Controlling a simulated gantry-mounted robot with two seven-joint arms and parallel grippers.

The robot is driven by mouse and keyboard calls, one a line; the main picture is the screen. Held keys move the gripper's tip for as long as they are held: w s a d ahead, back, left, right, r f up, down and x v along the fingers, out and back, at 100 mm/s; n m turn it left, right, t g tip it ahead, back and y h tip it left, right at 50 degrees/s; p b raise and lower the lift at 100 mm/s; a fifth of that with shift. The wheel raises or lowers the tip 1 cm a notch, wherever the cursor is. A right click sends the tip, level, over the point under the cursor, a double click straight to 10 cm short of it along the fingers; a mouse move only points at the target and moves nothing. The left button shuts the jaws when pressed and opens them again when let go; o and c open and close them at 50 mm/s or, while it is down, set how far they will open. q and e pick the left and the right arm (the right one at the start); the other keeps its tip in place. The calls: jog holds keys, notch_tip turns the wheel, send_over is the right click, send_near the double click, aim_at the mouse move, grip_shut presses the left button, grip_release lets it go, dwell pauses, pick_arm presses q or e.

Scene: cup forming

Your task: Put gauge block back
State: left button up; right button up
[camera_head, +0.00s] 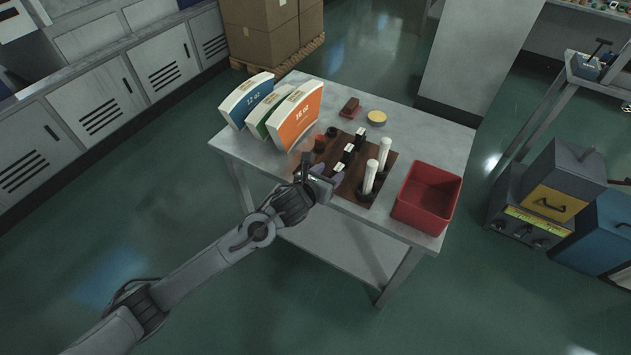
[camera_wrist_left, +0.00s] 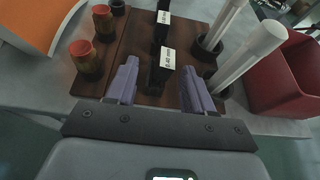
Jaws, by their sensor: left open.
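Upright black gauge blocks with white labels stand in a row on a dark brown wooden board (camera_head: 397,162). One gauge block (camera_head: 360,137) is farther back in the row. In the left wrist view, the nearer gauge block (camera_wrist_left: 161,75) shows between my finger pads, with gaps on both sides. Another gauge block (camera_wrist_left: 161,24) stands behind it. My left gripper (camera_head: 328,180) is open at the front edge of the board; its fingertips also show in the wrist view (camera_wrist_left: 159,67). How far down the fingers reach around the block I cannot tell. My right gripper is not in view.
White rods (camera_head: 370,176) stand in black sockets right of the blocks. Orange-topped brown cylinders (camera_wrist_left: 87,60) stand left. A red bin (camera_head: 428,196) is at the table's right, and curved cup panels (camera_head: 297,115) at its left. A yellow disc (camera_head: 377,117) lies behind.

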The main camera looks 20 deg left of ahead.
pick_arm(q)
jog(key=d+p+v, duration=0.1)
jog(key=v, duration=0.6)
jog(key=s+f+n+g, duration=0.3)
jog(key=s+n, duration=0.7)
jog(key=n, duration=0.1)
jog(key=s+a+f+n+g, duration=0.1)
jog(key=s+f+n+g, duration=0.2)
jog(key=s+n, duration=0.8)
jog(key=s+f+n+g+y, duration=0.1)
jog(key=s+f+n+g, duration=0.3)
jog(key=s+n, duration=0.7)
jog(key=shift+a+f+n, duration=0.35)
jog(key=shift+f+n, duration=0.35)
jog(key=shift+n, duration=0.3)
jog(key=shift+s+p, duration=0.1)
jog(key=shift+p, duration=0.2)
